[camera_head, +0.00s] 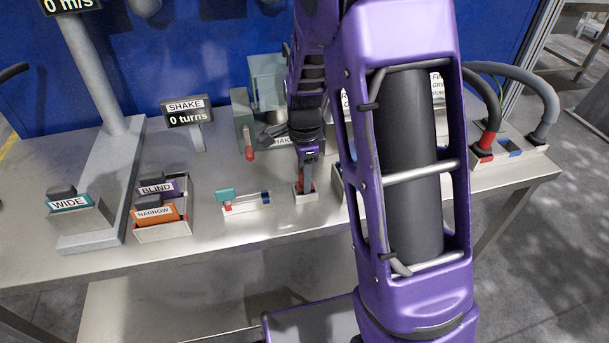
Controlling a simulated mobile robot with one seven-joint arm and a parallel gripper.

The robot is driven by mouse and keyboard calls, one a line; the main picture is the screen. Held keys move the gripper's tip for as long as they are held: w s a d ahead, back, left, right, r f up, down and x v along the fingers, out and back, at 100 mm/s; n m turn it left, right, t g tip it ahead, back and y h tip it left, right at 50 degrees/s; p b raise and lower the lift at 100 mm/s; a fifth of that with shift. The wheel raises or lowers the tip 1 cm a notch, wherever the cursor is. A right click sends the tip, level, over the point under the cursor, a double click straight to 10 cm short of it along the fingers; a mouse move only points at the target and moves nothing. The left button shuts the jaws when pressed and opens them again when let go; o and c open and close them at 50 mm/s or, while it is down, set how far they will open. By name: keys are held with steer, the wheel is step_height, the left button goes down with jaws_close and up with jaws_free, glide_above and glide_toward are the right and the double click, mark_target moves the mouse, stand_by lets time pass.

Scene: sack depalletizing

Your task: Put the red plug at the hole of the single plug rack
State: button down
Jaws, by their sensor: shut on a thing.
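My gripper (305,178) points down over the table, left of my large purple arm link. It is shut on a small red piece, which I take to be the red plug (299,187). The red piece is upright at the top of a small pale block, apparently the single plug rack (306,198). The fingers hide most of the plug and the rack's hole, so I cannot tell how deep the plug sits. Another red plug (485,144), on a dark hose, stands in a pale two-place rack (512,152) at the right.
A pale block with teal, red and blue parts (240,206) lies left of my gripper. Trays labelled WIDE (82,222), BLIND and NARROW (163,230) stand further left. A SHAKE sign (187,113) and a grey device with a red-tipped lever (244,130) stand behind. My arm hides the table's middle right.

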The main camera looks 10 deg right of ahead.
steer(key=shift+c, duration=2.2)
jaws_free()
step_height(320, 180, up, 17)
steer(key=p, duration=0.2)
steer(key=shift+r, duration=0.2)
